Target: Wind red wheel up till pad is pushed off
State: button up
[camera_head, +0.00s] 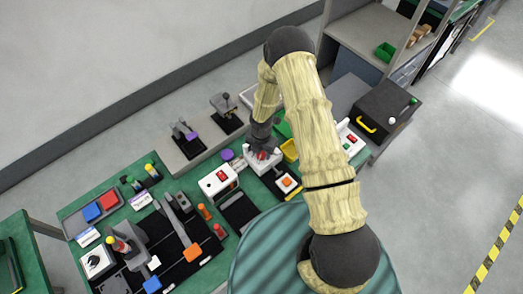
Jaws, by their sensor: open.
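My arm reaches down over the green bench, and my gripper (262,146) points down at a small white unit. A red part (262,155), which looks like the red wheel, shows on top of this white unit (252,165) right under my fingers. The fingers are small and dark here. They are open, and I cannot tell whether they touch the red part or stand around it. My wrist and forearm hide part of the unit. I cannot make out the pad for certain.
A white box with a red switch (219,180) stands left of the wheel unit. A black box with an orange button (287,182) is close at its right. Levers and sliders crowd the bench's left part.

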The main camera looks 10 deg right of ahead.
jog(key=shift+f, duration=0.2)
jog(key=shift+c, duration=0.2)
jog(key=c, duration=0.7)
jog(key=shift+o, duration=0.2)
